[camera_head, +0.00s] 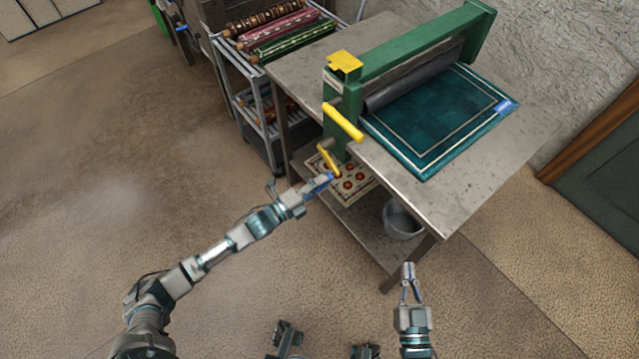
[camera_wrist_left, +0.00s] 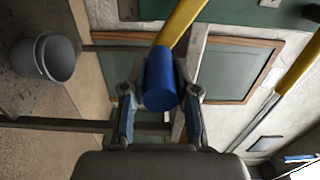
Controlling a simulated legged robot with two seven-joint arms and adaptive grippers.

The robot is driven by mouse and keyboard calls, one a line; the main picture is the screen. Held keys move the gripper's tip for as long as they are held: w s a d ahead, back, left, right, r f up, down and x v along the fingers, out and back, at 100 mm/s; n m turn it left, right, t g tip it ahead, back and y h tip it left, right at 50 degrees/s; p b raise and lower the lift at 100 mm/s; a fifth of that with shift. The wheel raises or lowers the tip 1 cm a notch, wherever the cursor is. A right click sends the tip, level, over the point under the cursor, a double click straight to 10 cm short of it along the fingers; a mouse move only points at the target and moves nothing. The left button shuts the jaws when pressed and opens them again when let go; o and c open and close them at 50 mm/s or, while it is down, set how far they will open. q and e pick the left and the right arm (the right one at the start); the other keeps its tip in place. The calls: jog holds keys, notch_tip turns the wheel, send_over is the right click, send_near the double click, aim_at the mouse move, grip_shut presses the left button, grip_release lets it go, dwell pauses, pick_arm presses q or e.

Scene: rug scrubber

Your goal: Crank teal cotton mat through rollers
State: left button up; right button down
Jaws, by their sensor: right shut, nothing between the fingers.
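The teal mat (camera_head: 435,125), with a pale border line and a blue tag at one corner, lies flat on the metal table, its far-left edge against the grey roller (camera_head: 405,80) of the green press (camera_head: 410,48). A yellow crank arm (camera_head: 326,158) hangs on the press's near side. Its blue grip (camera_wrist_left: 160,80) sits between the fingers of my left gripper (camera_wrist_left: 160,115), with gaps visible on both sides. The left gripper (camera_head: 318,187) is open around the grip in the head view too. My right gripper (camera_head: 409,268) is shut and empty, apart from the table's front leg.
A second yellow bar (camera_head: 343,122) projects from the press above the crank. A patterned mat (camera_head: 352,184) and a grey bucket (camera_head: 400,222) are on the lower shelf. A rack with rolled rugs (camera_head: 285,30) stands at the left. The floor at front left is clear.

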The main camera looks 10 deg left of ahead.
pick_arm(q)
jog(key=shift+a, duration=0.15)
pick_arm(e)
jog(key=shift+a, duration=0.1)
